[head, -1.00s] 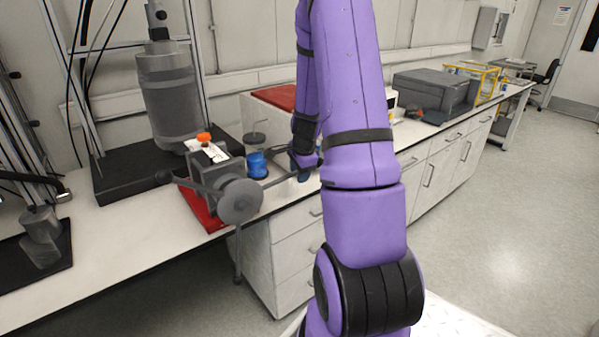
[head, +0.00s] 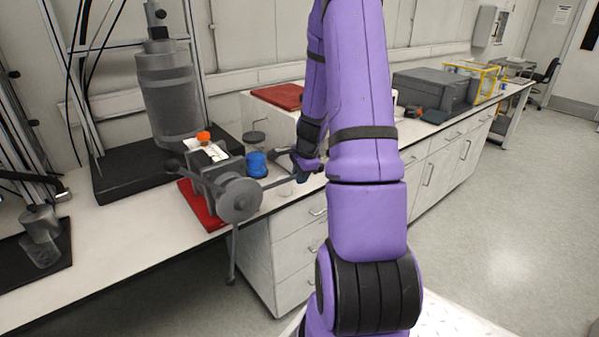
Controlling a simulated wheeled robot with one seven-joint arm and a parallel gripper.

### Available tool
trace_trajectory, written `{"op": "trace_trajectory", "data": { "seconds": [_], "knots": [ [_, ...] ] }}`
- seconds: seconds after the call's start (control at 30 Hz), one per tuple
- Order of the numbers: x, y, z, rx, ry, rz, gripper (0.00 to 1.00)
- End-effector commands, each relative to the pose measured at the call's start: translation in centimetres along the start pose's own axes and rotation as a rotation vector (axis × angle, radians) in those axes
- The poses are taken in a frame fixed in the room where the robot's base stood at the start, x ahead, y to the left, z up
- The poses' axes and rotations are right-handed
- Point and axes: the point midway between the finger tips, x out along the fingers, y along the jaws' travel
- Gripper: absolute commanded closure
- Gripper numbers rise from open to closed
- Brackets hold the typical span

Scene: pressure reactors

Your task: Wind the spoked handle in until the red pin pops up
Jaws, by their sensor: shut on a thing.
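The spoked handle has a round grey hub (head: 240,201) on the front of a grey block device (head: 212,172), which sits on a red base on the bench. One spoke points to the upper left, one hangs down past the bench edge, and one reaches right to my gripper (head: 294,167). My gripper is shut on the end of that right spoke; my own arm partly hides the grip. An orange-red cap (head: 203,136) shows above the device. I cannot tell whether it is the red pin; no other pin is distinct.
A grey pressure vessel (head: 170,95) on a black base stands behind the device. A metal fitting (head: 41,238) is on a dark mat at left. The bench front between them is clear.

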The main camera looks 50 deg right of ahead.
Motion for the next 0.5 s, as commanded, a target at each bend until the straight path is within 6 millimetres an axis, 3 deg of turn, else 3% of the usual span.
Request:
{"op": "trace_trajectory", "data": {
  "seconds": [0.3,0.5],
  "knots": [
    [2.7,0.8,-0.5,0.035,-0.132,0.028,1.0],
    [3.4,0.8,-0.5,0.042,-0.174,0.031,1.0]
  ]
}}
